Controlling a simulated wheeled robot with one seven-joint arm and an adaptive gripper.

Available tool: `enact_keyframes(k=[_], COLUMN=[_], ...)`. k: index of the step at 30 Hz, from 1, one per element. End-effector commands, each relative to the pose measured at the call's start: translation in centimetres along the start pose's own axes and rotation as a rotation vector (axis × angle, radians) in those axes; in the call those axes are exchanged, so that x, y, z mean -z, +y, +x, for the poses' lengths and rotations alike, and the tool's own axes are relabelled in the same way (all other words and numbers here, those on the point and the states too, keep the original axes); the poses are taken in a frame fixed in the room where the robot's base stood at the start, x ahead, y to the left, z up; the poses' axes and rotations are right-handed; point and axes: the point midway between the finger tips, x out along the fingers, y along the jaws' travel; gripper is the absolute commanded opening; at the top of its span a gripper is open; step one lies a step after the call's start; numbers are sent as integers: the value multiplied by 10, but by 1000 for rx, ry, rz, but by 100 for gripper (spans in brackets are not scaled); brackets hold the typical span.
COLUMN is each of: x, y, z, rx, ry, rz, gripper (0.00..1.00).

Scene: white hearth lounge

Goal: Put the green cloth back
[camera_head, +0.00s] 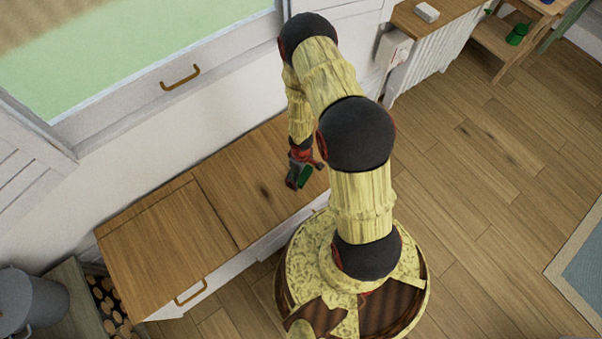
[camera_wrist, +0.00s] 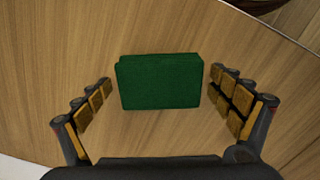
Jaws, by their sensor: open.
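The green cloth (camera_wrist: 160,82) is a dark green, folded block lying on a wooden top in the wrist view. It sits between the two spread fingers of my gripper (camera_wrist: 160,105), with a gap on each side. In the head view, my gripper (camera_head: 298,178) is low over the wooden bench top (camera_head: 165,245), and a bit of the green cloth (camera_head: 304,175) shows beside the fingers. My gripper is open and holds nothing. The arm hides part of the bench top behind it.
The bench top left of my gripper is bare. A window with a handle (camera_head: 180,78) is behind it. A radiator (camera_head: 432,58) and a wooden stand (camera_head: 500,45) with a green object (camera_head: 517,34) are at upper right. A grey bucket (camera_head: 32,300) and firewood (camera_head: 108,305) are at lower left.

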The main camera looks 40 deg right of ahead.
Motion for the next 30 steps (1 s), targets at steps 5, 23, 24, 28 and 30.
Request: enact_keyframes(k=[5, 23, 24, 28, 30], x=[0, 0, 0, 2, 7], y=[0, 0, 0, 2, 7], z=[-11, -113, -116, -124, -135], rx=[0, 0, 0, -6, -20], ry=[0, 0, 0, 2, 6], rz=[0, -1, -1, 2, 7], gripper=[93, 93, 93, 93, 93])
